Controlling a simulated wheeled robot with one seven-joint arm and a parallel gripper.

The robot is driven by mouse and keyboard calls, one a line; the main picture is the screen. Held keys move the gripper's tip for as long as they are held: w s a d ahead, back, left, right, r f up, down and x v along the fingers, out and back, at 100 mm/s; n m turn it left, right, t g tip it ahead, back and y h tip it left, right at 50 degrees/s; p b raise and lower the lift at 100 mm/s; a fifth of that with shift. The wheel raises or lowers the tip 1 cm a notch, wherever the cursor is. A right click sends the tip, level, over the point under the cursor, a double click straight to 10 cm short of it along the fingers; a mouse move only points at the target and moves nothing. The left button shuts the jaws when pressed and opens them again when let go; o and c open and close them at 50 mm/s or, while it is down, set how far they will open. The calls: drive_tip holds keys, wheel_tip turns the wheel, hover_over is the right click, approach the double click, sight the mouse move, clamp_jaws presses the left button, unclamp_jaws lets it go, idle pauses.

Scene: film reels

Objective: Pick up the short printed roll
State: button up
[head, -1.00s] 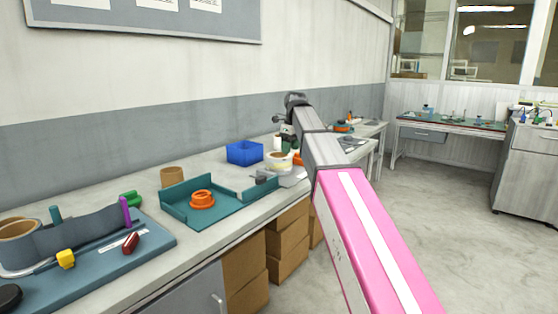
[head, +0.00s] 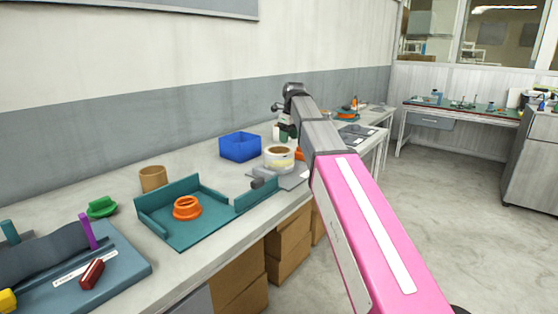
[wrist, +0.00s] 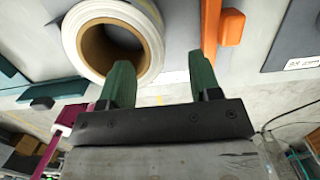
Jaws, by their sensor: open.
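The short printed roll (head: 279,161) is white with a brown core and stands on a grey plate on the bench in the head view. In the wrist view the roll (wrist: 76,40) is at the upper left, seen down into its core. My gripper (wrist: 161,72) is open and empty, with two green fingers apart. Its left finger overlaps the roll's lower right part in the picture, and its right finger is to the right of the roll. In the head view my gripper (head: 287,131) is above and just behind the roll, partly hidden by my arm.
A blue bin (head: 240,147) is left of the roll. A teal tray (head: 203,228) with an orange ring (head: 187,208) lies nearer, beside a brown core (head: 152,179). An orange part (wrist: 231,28) is right of the roll. Cardboard boxes (head: 288,245) sit under the bench.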

sight(286, 151)
drive_tip(key=shift+s+a+f, duration=0.1)
drive_tip(key=shift+a+f, duration=0.05)
drive_tip(key=shift+f, duration=0.95)
drive_tip(key=shift+a+f, duration=0.2)
drive_tip(key=shift+f, duration=0.9)
drive_tip(key=shift+s+a+f, duration=0.1)
drive_tip(key=shift+a+f, duration=0.05)
drive_tip(key=shift+f, duration=0.95)
drive_tip(key=shift+w, duration=0.1)
clamp_jaws()
